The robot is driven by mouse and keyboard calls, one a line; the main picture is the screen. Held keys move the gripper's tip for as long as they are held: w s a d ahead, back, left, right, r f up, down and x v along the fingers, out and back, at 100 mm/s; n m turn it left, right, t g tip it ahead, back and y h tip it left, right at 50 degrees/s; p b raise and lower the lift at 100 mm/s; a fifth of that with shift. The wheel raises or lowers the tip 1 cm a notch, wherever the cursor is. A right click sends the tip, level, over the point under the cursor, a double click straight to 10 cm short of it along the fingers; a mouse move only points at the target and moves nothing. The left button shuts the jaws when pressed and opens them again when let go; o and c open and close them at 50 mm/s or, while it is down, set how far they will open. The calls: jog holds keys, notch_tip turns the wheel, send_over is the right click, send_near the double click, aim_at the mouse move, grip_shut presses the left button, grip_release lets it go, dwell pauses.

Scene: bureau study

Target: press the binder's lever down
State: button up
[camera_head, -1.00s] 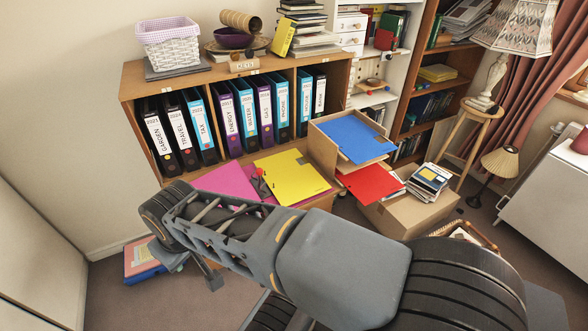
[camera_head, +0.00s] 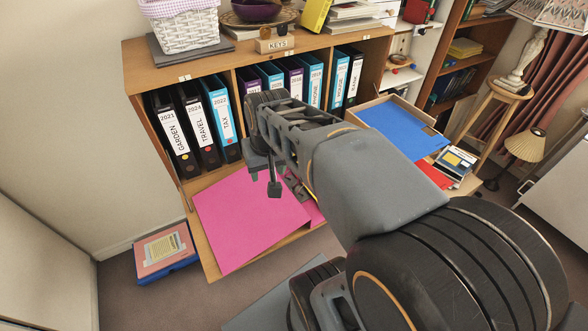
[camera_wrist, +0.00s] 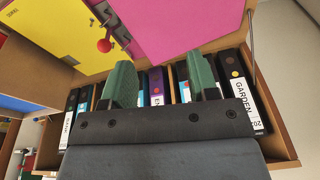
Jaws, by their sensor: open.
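An open pink binder (camera_head: 250,215) lies on the lowered wooden flap of the bureau. In the wrist view its pink cover (camera_wrist: 185,25) and a yellow sheet (camera_wrist: 50,35) lie side by side. Between them is a metal lever with a red ball (camera_wrist: 104,45), which appears raised. In the head view my arm hides most of the lever and the yellow sheet. My gripper (camera_head: 270,182) is above the pink cover, open and empty. Its green fingers (camera_wrist: 160,60) are spread apart in the wrist view, with the red ball up and left of them, apart from both.
Upright labelled binders (camera_head: 210,125) fill the shelf behind the flap. A box with a blue folder (camera_head: 400,128) stands to the right. A wicker basket (camera_head: 185,28) sits on top of the bureau. Papers (camera_head: 163,250) lie on the floor at left.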

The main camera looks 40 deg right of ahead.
jog(key=w+d+m+g+y+b, duration=0.1)
jog(key=d+m, duration=0.2)
jog(key=d, duration=0.4)
jog(key=w+d+m+g+b, duration=0.1)
jog(key=w+d+m, duration=0.1)
jog(key=d, duration=0.4)
jog(key=f, duration=1.1)
jog(key=shift+w+a+f, duration=0.1)
jog(key=shift+a+f, duration=0.15)
jog(key=shift+a, duration=0.05)
jog(key=shift+f+b, duration=0.3)
jog(key=shift+f, duration=0.65)
grip_shut()
